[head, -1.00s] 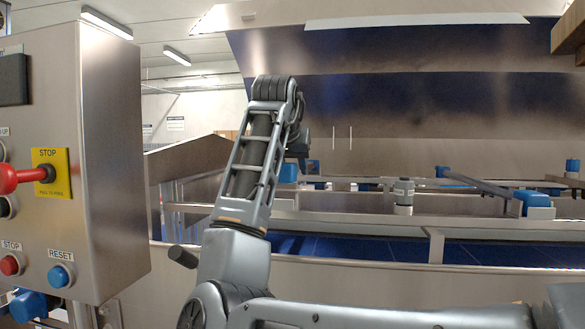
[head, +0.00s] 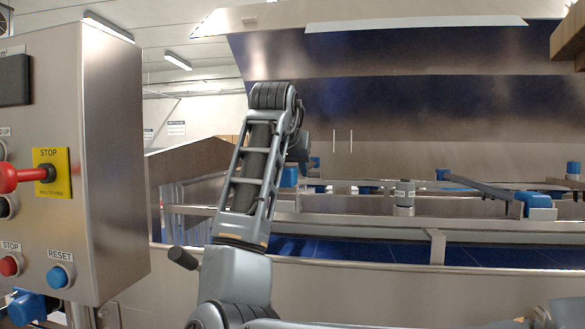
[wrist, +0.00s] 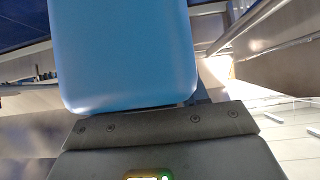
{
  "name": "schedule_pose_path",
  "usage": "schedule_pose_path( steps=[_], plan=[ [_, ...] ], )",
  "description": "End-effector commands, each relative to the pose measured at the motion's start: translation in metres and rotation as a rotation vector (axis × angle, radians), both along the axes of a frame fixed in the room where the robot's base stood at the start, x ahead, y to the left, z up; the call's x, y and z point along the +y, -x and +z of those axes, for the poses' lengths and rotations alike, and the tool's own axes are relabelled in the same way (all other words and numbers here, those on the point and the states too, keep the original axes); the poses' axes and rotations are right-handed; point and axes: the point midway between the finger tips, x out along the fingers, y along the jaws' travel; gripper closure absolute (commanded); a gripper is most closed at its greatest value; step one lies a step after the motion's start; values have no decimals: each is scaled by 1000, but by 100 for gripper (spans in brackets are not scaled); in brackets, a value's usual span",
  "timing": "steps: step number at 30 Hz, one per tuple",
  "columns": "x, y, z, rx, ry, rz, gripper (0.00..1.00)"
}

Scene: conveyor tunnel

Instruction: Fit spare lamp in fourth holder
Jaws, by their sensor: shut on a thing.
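My arm rises in the middle of the head view and bends over at the top. My gripper (head: 291,175) is mostly hidden behind it, with only a small blue patch showing below and right of the bend. In the wrist view a smooth light-blue block with rounded corners (wrist: 125,50) fills the top middle, right in front of the grey body of my gripper. I cannot tell whether this block is a jaw or the held thing. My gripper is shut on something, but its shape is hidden. No lamp or row of holders can be made out in either view.
A steel control box (head: 115,160) with a red-handled STOP switch (head: 28,177) and a blue RESET button (head: 59,276) stands close on the left. Steel rails (head: 350,262) and a blue belt (head: 340,250) cross ahead, below a large steel hood (head: 400,110).

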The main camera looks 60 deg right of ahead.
Motion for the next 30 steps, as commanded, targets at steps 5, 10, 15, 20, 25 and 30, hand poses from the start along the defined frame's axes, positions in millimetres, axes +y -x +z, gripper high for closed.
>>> schedule_pose_path(
  steps=[5, 10, 15, 20, 25, 30],
  plan=[
    [0, 0, 2, -4, 7, 1, 100],
    [1, 0, 2, -6, 9, 1, 100],
    [1, 0, 1, -6, 9, 1, 100],
    [0, 0, -4, -4, 9, 1, 100],
    [1, 0, -15, -4, 9, 1, 100],
    [1, 0, -25, -4, 9, 1, 100]
  ],
)
